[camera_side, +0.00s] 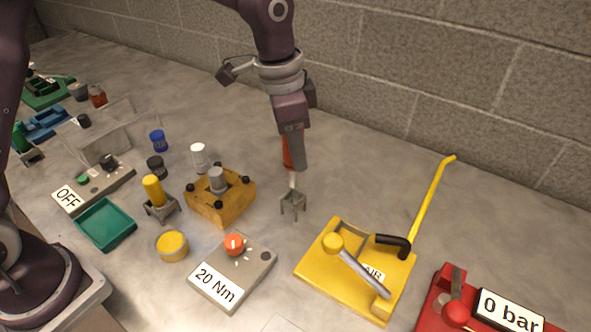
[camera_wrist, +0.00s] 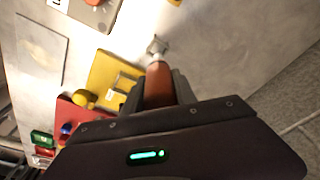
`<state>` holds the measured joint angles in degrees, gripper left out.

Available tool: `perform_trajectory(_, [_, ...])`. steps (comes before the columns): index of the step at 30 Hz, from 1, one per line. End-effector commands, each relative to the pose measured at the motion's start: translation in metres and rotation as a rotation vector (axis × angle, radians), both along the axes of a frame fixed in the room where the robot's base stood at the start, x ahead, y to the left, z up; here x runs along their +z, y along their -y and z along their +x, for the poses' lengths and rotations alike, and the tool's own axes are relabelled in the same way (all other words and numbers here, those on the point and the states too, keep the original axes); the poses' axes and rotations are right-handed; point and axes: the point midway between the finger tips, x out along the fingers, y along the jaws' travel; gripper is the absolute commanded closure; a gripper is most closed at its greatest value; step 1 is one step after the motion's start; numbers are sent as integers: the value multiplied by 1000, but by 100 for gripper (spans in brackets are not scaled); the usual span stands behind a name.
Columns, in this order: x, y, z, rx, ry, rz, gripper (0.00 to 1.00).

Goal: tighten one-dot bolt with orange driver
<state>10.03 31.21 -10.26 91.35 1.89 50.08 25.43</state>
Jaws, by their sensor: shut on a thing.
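My gripper (camera_side: 292,150) is shut on the orange driver (camera_side: 287,152), which hangs with its shaft down. The driver's orange handle (camera_wrist: 158,82) also shows between the fingers in the wrist view. Its shaft points at a small grey stand (camera_side: 293,203) directly below; I cannot tell whether the tip is still inside it. To the left, an orange-yellow block (camera_side: 229,206) carries a grey cylinder (camera_side: 217,180) and several black bolts (camera_side: 218,205) around it. Dot marks on the bolts are too small to make out.
A grey "20 Nm" box (camera_side: 258,263) with an orange knob stands in front. A yellow pump plate (camera_side: 320,273) with a raised lever is at right, beside a red "0 bar" unit (camera_side: 433,312). A yellow driver (camera_side: 153,189) stands left of the block.

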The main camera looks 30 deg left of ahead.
Motion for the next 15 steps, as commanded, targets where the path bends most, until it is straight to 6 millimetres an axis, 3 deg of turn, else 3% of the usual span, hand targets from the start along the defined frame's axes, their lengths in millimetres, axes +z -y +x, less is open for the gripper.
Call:
perform_trajectory(5, [22, -19, -3, 59, 2, 1, 100])
perform_trajectory(11, [40, -92, -27, 310, 2, 4, 100])
perform_trajectory(15, [49, -145, -61, 539, 1, 4, 100])
